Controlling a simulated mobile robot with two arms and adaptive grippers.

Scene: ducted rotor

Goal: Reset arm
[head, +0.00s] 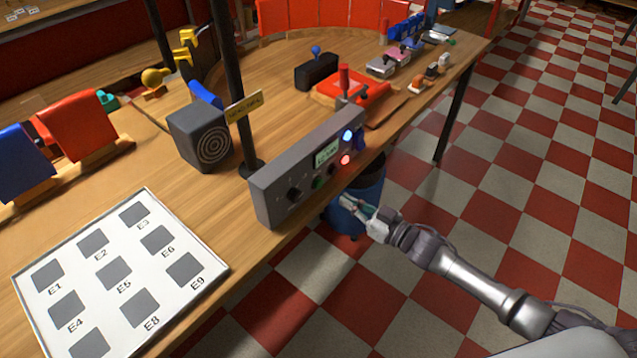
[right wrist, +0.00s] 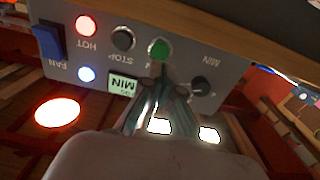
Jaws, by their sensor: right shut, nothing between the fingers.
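My right gripper (head: 352,204) reaches in from the right, just in front of and below the right part of a grey control box (head: 272,205). It is shut and empty. In the right wrist view, the shut fingertips (right wrist: 162,84) point at the box's face, close below the green button (right wrist: 159,50); I cannot tell whether they touch it. The face also bears a lit red HOT light (right wrist: 87,26), a lit blue light (right wrist: 86,73), a STOP button (right wrist: 123,39), a dark knob (right wrist: 201,87), a blue FAN switch (right wrist: 48,41) and a small display (right wrist: 124,84). My left gripper is out of view.
The box stands at the front edge of a wooden table (head: 225,205). A white board (head: 60,262) with labelled dark squares lies at front left. A grey block with a ring target (head: 190,135) and a dark post (head: 240,110) stand behind. A blue bin (head: 366,190) is below the edge.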

